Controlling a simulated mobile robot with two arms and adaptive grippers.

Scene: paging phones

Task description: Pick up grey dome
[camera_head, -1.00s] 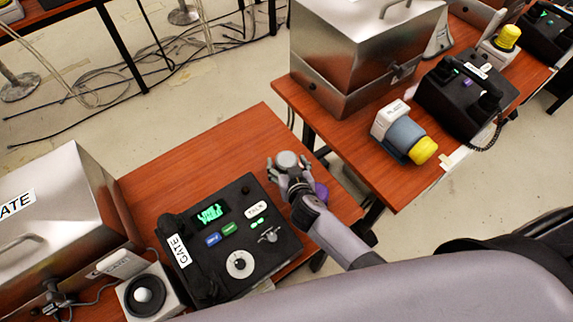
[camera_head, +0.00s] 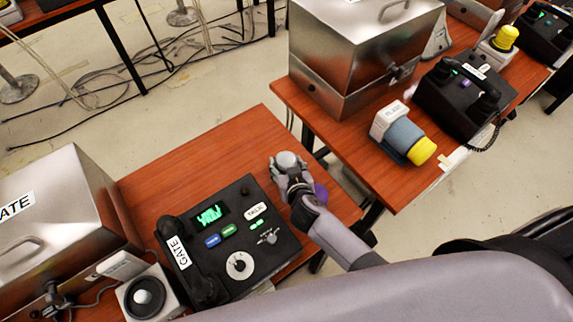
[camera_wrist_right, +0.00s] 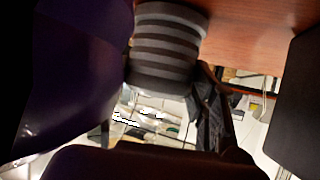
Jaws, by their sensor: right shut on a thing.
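The grey dome (camera_head: 287,159) is a small rounded grey piece near the right edge of the nearer wooden table. My right gripper (camera_head: 289,172) is shut on it, and its fingers hide the dome's lower part. In the right wrist view, a grey cylinder with dark and light bands (camera_wrist_right: 168,48) sits at the fingers and appears to be the same piece. I cannot tell whether it still touches the table. My left gripper is not in view.
A black GATE phone panel (camera_head: 232,235) lies left of my right gripper. A metal box (camera_head: 60,215) stands at far left. Another table at right holds a metal box (camera_head: 350,50), a grey-and-yellow beacon (camera_head: 403,138) and a black phone (camera_head: 465,95). Bare wood (camera_head: 200,160) lies behind the panel.

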